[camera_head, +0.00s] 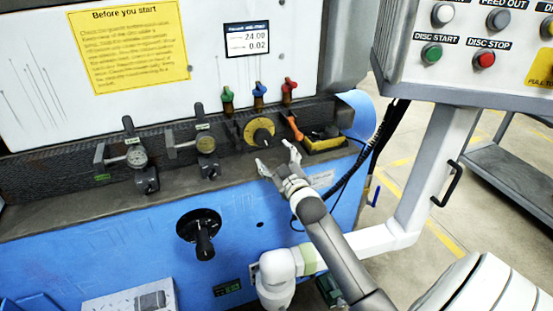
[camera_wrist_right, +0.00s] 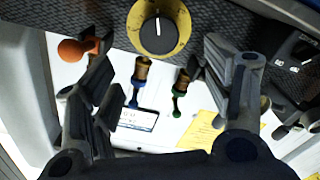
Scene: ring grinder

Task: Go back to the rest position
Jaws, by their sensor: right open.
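My right gripper (camera_head: 277,163) is open and empty in the head view, in front of the machine's ledge, just below the yellow dial (camera_head: 259,131). In the right wrist view the fingers of my right gripper (camera_wrist_right: 165,110) are spread wide with nothing between them. The yellow dial also shows in the right wrist view (camera_wrist_right: 158,27), beyond the fingers and apart from them. An orange-handled lever (camera_head: 295,128) is close above the gripper in the head view. My left gripper is not in view.
The blue grinder (camera_head: 130,240) has gauges, a black crank handle (camera_head: 203,237) and green, blue and red valves (camera_head: 260,92) above the ledge. A control panel (camera_head: 470,50) with buttons hangs at the upper right on a white post. A grey cart (camera_head: 515,165) stands at the far right.

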